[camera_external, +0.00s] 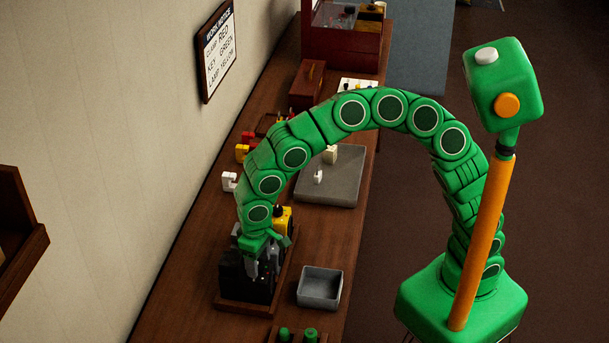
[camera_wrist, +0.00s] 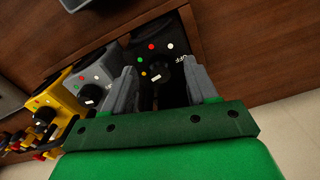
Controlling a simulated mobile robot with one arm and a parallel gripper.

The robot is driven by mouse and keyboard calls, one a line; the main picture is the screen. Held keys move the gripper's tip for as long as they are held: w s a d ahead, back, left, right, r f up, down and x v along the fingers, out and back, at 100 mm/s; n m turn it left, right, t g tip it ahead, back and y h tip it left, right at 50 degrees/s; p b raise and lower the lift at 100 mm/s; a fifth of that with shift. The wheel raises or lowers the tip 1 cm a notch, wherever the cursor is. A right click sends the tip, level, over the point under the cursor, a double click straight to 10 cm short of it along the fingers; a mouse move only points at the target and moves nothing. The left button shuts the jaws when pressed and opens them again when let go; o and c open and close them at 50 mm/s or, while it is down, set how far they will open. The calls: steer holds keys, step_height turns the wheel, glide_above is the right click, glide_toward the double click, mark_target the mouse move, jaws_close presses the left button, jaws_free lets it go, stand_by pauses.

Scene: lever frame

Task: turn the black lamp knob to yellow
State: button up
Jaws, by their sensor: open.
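The black lamp box (camera_wrist: 178,30) stands at the top middle of the wrist view, with red, green, yellow and white dots on its face. Its black knob (camera_wrist: 172,72) lies between my two grey fingers. A pale pointer mark shows on the knob near the yellow dot; its exact setting is hard to tell. My gripper (camera_wrist: 159,66) is open, one finger on each side of the knob; whether either finger touches it I cannot tell. In the external view my gripper (camera_external: 266,252) is down at the black box (camera_external: 234,277), and the knob is hidden.
A grey box (camera_wrist: 92,70) and a yellow box (camera_wrist: 58,92), both with knobs, stand beside the black one. An empty grey bin (camera_external: 320,287) is to the right on the bench. A wall sign (camera_external: 217,50) reads lamp yellow. Bare wood (camera_external: 325,235) lies behind the bin.

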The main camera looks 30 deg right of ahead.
step_height(320, 180, up, 7)
steer(key=shift+r, duration=0.15)
steer(key=shift+s+a+r, duration=0.1)
steer(key=shift+r, duration=0.15)
steer(key=s+a+r+m+g+y, duration=0.3)
steer(key=s+a+r+m+y, duration=0.15)
steer(key=a+r+y, duration=0.3)
steer(key=w+a+r+m+t+y, duration=0.1)
steer(key=w+r+m+y, duration=0.1)
steer(key=r, duration=0.4)
steer(key=w+a+r+m+t+y, duration=0.1)
steer(key=w+r+m+t+y, duration=0.1)
steer(key=r+m+y, duration=0.2)
steer(key=shift+w+r+m, duration=0.4)
steer(key=shift+r+m, duration=0.85)
steer(key=shift+r, duration=0.2)
